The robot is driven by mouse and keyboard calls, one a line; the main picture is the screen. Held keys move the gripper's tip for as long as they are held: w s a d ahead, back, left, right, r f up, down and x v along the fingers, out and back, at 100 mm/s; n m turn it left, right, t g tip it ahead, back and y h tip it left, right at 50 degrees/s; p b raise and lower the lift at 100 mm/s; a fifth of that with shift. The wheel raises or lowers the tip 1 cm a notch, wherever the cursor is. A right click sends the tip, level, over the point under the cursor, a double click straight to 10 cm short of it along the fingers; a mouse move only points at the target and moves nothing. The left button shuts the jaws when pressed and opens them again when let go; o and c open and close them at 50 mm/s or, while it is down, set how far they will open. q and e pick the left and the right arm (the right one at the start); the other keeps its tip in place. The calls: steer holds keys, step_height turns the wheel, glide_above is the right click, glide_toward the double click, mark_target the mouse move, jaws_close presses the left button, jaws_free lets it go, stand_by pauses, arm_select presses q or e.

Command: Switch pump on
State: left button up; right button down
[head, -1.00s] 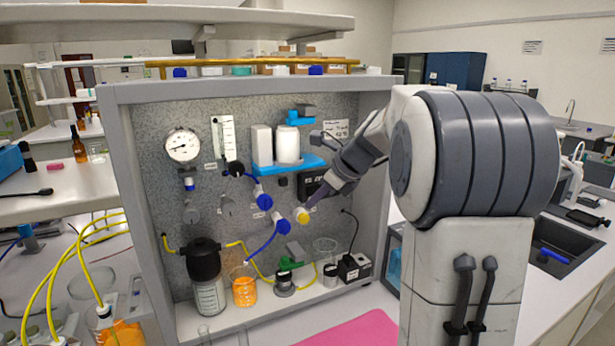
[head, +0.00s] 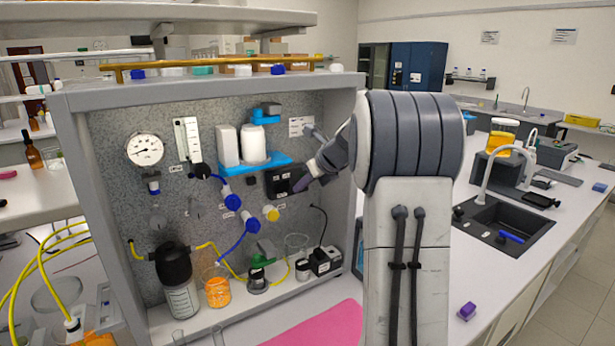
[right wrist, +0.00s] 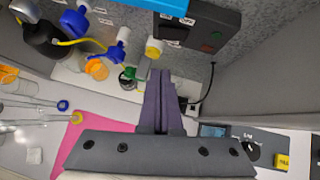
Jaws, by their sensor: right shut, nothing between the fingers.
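A black control box (head: 285,181) is mounted on the speckled panel. In the right wrist view the same box (right wrist: 190,28) shows a red and a green button on its face. A small dark device (head: 325,261) with a black cable stands on the rig's base; I cannot tell which of the two is the pump. My right gripper (head: 302,184) is shut and empty, its tips in front of the control box's right end in the head view. In the right wrist view its purple fingers (right wrist: 158,78) are together, below the box. My left gripper is not in view.
An orange-filled beaker (head: 217,291) and a black-topped bottle (head: 181,300) stand on the base. The rig's grey side wall (head: 346,190) is close on the right. A pink mat (head: 320,325) lies in front.

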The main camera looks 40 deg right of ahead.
mark_target(279, 193)
steer(key=shift+w+a+f+p, duration=0.15)
steer(key=shift+w+f+p, duration=0.35)
steer(key=shift+w, duration=0.65)
steer(key=shift+w+a+f+p, duration=0.15)
steer(key=shift+w+f+p, duration=0.3)
steer(key=shift+w, duration=0.75)
steer(key=shift+w+a+f+p, duration=0.15)
steer(key=shift+w+f+p, duration=0.35)
steer(key=shift+w, duration=0.65)
